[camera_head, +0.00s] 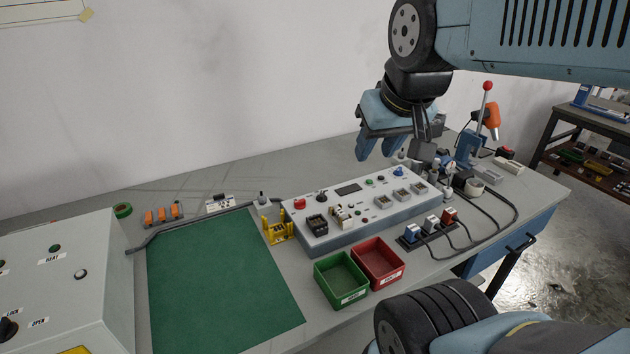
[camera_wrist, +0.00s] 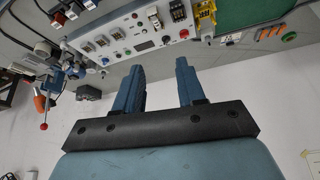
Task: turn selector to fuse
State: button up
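A grey-white control box (camera_head: 350,218) lies on the bench. It carries a black knob (camera_head: 321,196), a red button (camera_head: 299,204), a dark display (camera_head: 348,189), a blue knob (camera_head: 399,171) and several sockets. I cannot read its labels, so I cannot tell which knob is the selector or where it points. The box shows upside down in the wrist view (camera_wrist: 150,50). My gripper (camera_head: 374,152) is above and behind the box, fingers apart and empty, touching nothing. Both fingers show in the wrist view (camera_wrist: 160,66).
A green bin (camera_head: 341,292) and a red bin (camera_head: 396,281) stand in front of the box. A green mat (camera_head: 215,285) lies left. A labelled cabinet (camera_head: 75,295) with a black knob (camera_head: 8,328) stands far left. Cables and a red-tipped lever (camera_head: 487,87) are at right.

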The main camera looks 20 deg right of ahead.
jog(key=shift+w, duration=0.1)
jog(key=m+g, duration=0.6)
send_over(322, 192)
notch_tip(322, 192, down, 14)
notch_tip(322, 192, down, 13)
jog(key=shift+f, duration=0.15)
grip_shut()
